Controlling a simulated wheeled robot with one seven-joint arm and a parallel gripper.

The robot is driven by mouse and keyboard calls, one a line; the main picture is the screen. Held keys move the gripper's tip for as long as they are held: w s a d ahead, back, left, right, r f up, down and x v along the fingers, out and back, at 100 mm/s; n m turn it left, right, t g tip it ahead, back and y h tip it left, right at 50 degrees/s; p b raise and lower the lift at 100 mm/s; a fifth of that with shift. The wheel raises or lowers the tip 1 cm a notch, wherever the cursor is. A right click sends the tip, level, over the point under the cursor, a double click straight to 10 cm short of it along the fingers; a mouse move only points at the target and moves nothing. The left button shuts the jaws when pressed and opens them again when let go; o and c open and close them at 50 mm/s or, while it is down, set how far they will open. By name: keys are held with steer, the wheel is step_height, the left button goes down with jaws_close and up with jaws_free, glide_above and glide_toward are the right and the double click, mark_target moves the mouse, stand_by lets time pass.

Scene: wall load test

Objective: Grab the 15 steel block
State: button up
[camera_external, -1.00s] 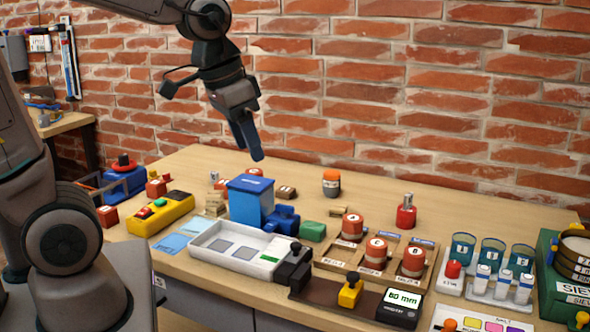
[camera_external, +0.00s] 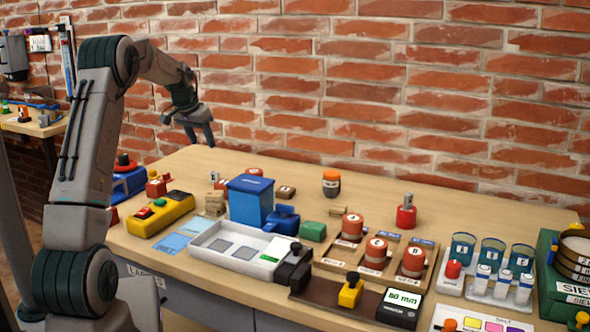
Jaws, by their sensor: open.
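My gripper (camera_external: 200,141) is open and empty, with its fingers pointing down. It is in the air above the back left of the workbench (camera_external: 350,203), in front of the brick wall and apart from everything on the bench. I cannot make out a block marked 15. A small dark brown block (camera_external: 287,191) with a pale mark lies behind the blue box, but its marking is too small to read. A pale stack of small pieces (camera_external: 214,203) stands left of the blue box.
A blue box (camera_external: 250,203), a yellow button box (camera_external: 160,214) and a white tray (camera_external: 210,236) fill the left and middle. Red cylinders (camera_external: 376,251) stand on wooden boards. A display reading 60 mm (camera_external: 401,305) is at the front.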

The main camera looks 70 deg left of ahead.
glide_above(214, 172)
steer(key=s+d, duration=0.1)
steer(key=s, duration=0.1)
step_height(214, 172, down, 7)
steer(key=shift+s+d+f, duration=0.1)
steer(key=shift+d+f, duration=0.05)
steer(key=shift+f, duration=0.05)
steer(key=shift+w+p+x, duration=0.15)
steer(key=shift+p+x, duration=0.2)
steer(key=shift+x, duration=1.2)
steer(key=shift+w+p+x, duration=0.15)
steer(key=shift+p+x, duration=0.15)
steer(key=shift+x, duration=1.3)
steer(key=c, duration=1.1)
